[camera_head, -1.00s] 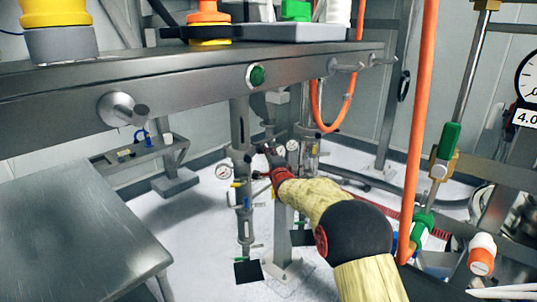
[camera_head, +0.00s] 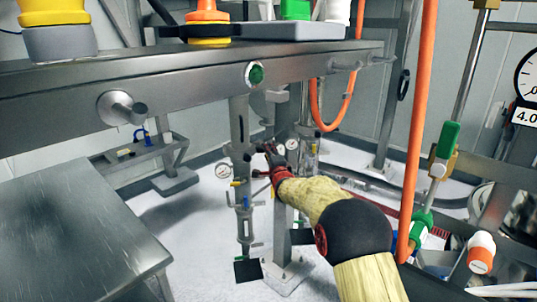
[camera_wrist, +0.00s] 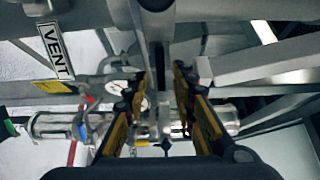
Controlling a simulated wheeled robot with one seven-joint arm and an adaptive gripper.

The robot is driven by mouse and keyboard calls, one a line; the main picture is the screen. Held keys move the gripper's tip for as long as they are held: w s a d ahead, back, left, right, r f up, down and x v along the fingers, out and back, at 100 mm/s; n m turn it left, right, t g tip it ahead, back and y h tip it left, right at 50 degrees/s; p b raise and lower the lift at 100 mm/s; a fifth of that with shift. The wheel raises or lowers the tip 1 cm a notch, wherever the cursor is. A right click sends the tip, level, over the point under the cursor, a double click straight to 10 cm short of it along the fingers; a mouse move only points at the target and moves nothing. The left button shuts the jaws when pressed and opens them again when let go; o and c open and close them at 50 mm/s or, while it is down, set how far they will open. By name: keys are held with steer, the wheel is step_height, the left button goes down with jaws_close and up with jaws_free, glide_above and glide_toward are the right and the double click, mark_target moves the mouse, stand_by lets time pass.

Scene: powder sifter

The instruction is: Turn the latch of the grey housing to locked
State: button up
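My gripper (camera_head: 266,158) is at the end of my arm, among grey pipes and fittings below the steel beam. In the wrist view my gripper (camera_wrist: 160,105) has its two black and yellow fingers apart. A narrow upright grey bar (camera_wrist: 158,75), possibly the latch handle, shows between the fingers with gaps visible on both sides. It hangs below a rounded grey part (camera_wrist: 155,5) at the top edge, which may belong to the grey housing. I cannot tell the latch's position. In the head view my gripper and arm hide this spot.
The steel beam (camera_head: 190,80) crosses above my arm. A steel table (camera_head: 70,225) stands at left. An orange hose (camera_head: 418,130) runs upright right of my arm. Pressure gauges (camera_head: 222,170) and pipes crowd my gripper. A VENT label (camera_wrist: 54,50) is at left.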

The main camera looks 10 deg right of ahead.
steer(key=s, duration=1.2)
steer(key=shift+d, duration=0.1)
steer(key=s+r+n+g, duration=0.2)
steer(key=s+n+g, duration=0.55)
steer(key=s, duration=1.65)
steer(key=s+a+f+n+g, duration=0.1)
steer(key=s+f+n, duration=0.3)
steer(key=s, duration=1)
steer(key=s+f+n+g, duration=0.4)
steer(key=s+n, duration=0.2)
steer(key=s, duration=0.9)
steer(key=shift+s+a, duration=0.3)
steer(key=shift+a, duration=0.1)
